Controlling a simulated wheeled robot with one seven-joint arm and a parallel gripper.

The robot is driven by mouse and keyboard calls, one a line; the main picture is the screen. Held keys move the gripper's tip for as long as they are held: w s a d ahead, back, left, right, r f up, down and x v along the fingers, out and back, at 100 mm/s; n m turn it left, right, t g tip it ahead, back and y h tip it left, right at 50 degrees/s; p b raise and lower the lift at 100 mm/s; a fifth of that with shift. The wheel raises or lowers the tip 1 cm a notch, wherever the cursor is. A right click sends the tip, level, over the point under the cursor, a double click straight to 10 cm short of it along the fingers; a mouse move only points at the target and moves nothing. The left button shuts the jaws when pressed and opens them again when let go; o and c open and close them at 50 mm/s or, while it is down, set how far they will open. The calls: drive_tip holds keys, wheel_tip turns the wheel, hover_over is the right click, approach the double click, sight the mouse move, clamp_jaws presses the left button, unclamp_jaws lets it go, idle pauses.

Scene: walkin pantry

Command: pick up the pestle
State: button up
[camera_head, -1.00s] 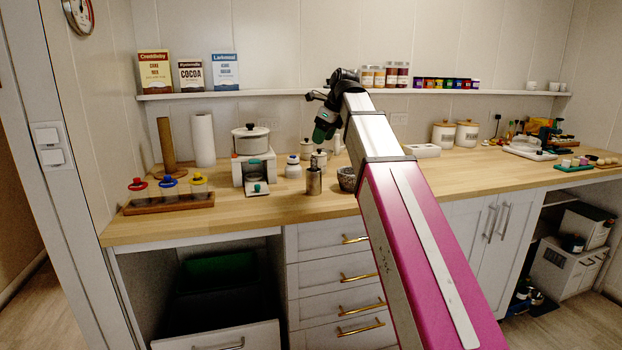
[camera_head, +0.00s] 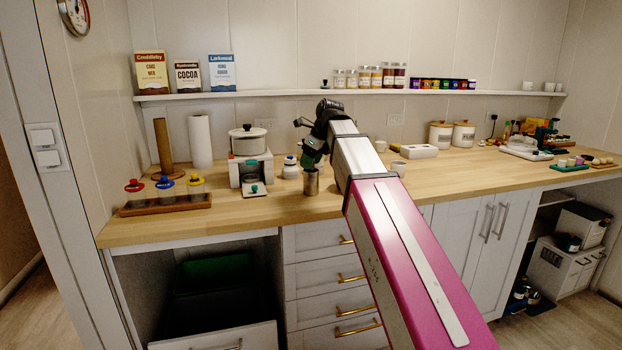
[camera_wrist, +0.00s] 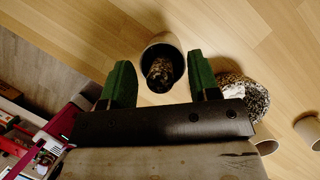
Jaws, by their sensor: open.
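The pestle (camera_wrist: 160,72) appears in the wrist view as a dark, speckled rounded end inside the mouth of a cylindrical canister (camera_wrist: 163,42). My gripper (camera_wrist: 160,80) is open, with one green finger on each side of the pestle and canister mouth. I cannot tell whether either finger touches them. In the head view, my gripper (camera_head: 309,162) is right above the metal canister (camera_head: 311,184) on the wooden counter, and hides the pestle.
A speckled stone mortar (camera_wrist: 243,94) stands close to the right finger in the wrist view. The counter in front is clear.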

drive_tip(key=c, duration=1)
